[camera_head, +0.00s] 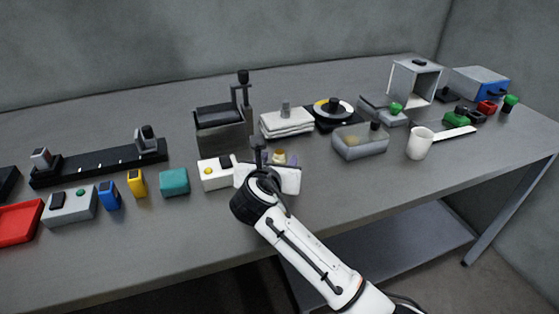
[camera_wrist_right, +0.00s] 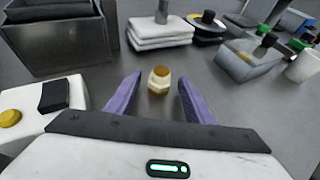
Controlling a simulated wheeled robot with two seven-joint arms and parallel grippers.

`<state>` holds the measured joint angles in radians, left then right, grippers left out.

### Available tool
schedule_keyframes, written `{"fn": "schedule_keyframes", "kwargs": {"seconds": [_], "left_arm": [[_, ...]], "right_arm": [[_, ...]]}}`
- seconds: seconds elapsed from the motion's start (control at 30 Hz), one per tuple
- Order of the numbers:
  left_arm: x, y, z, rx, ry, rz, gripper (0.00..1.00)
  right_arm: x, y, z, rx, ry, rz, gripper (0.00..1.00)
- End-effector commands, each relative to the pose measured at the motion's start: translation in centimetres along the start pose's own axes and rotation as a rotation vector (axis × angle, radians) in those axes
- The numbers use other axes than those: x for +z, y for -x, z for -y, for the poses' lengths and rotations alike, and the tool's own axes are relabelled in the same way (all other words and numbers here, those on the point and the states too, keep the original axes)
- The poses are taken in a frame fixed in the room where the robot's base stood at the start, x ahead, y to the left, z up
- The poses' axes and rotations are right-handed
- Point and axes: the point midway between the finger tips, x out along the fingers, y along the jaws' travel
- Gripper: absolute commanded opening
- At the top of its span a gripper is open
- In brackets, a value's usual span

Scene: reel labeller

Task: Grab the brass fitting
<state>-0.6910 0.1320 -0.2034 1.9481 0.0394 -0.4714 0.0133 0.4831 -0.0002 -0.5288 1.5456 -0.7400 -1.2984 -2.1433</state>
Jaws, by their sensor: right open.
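The brass fitting (camera_wrist_right: 159,80) is a small upright piece with a brown-gold top and a paler body in the right wrist view. It stands on the grey table just past and between the two purple fingers of my right gripper (camera_wrist_right: 159,92), which is open and empty. In the head view the fitting (camera_head: 279,156) shows just beyond my right gripper (camera_head: 274,162), which partly hides it. I cannot tell whether a finger touches it. My left gripper is not in view.
A white box with a yellow button (camera_head: 212,174) stands close left of my right gripper. A dark bin (camera_head: 222,135) and folded white cloths (camera_head: 287,123) lie behind. A clear tray (camera_head: 360,143) and white cup (camera_head: 420,143) stand right. The table front right is clear.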

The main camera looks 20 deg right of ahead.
Motion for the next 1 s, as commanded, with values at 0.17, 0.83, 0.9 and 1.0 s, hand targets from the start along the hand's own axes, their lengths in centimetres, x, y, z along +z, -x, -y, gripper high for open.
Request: {"fn": "schedule_keyframes", "kwargs": {"seconds": [0.17, 0.83, 0.9, 1.0], "left_arm": [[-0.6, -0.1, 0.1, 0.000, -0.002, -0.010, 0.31], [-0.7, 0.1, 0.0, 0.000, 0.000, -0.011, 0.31], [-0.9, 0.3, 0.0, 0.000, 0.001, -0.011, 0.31], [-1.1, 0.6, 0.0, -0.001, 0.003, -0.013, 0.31]], "right_arm": [[0.0, -0.2, 0.0, 0.000, 0.000, 0.000, 0.48], [1.0, 0.2, -0.1, 0.001, -0.002, 0.003, 0.02], [2.1, 0.7, -0.1, 0.001, -0.004, 0.006, 0.02], [4.0, 1.4, -0.1, 0.002, -0.005, 0.005, 0.02]]}}
